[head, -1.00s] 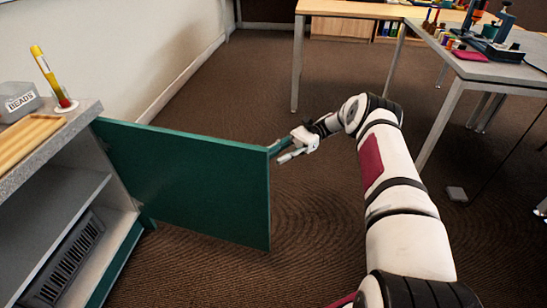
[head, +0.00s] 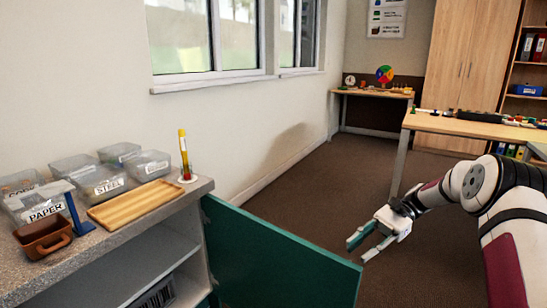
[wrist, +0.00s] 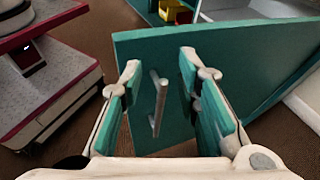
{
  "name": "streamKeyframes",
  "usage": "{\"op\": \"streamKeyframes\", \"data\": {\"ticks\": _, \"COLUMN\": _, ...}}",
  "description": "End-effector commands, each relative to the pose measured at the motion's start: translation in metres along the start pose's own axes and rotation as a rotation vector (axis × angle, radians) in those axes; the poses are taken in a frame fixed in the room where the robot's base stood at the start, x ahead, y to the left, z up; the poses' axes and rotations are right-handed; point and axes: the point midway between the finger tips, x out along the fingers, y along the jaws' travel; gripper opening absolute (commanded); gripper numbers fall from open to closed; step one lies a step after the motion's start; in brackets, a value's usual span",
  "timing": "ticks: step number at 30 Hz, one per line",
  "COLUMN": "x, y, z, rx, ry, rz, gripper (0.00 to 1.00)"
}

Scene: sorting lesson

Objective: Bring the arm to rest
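My gripper (head: 366,243) is open and empty, above and beside the outer end of a green cabinet door (head: 285,262) in the head view. In the wrist view my gripper (wrist: 160,95) shows its two green-padded fingers spread apart. The green door (wrist: 235,55) lies beyond them, with its upright grey bar handle (wrist: 158,103) seen between the fingers. I see no contact between the fingers and the handle. My arm reaches in from the right of the head view. The door stands swung open from the cabinet.
The cabinet top (head: 120,232) at left holds labelled clear bins, a wooden tray (head: 143,204), a brown basket (head: 43,237) and a yellow tube (head: 184,152). A table (head: 470,126) stands at the back right. Brown carpet (head: 330,178) lies clear between door and table.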

Motion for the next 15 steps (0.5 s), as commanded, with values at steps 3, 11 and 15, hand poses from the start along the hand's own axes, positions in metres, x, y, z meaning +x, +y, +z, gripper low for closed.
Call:
{"op": "streamKeyframes", "data": {"ticks": 3, "x": 0.01, "y": 0.004, "z": 0.042, "rx": -0.043, "ry": 0.102, "rz": 0.064, "gripper": 0.3}}
{"op": "streamKeyframes", "data": {"ticks": 11, "x": 0.037, "y": 0.031, "z": 0.121, "rx": -0.148, "ry": 0.313, "rz": 0.194, "gripper": 0.3}}
{"op": "streamKeyframes", "data": {"ticks": 15, "x": 0.053, "y": 0.054, "z": 0.158, "rx": -0.211, "ry": 0.424, "rz": 0.259, "gripper": 0.3}}
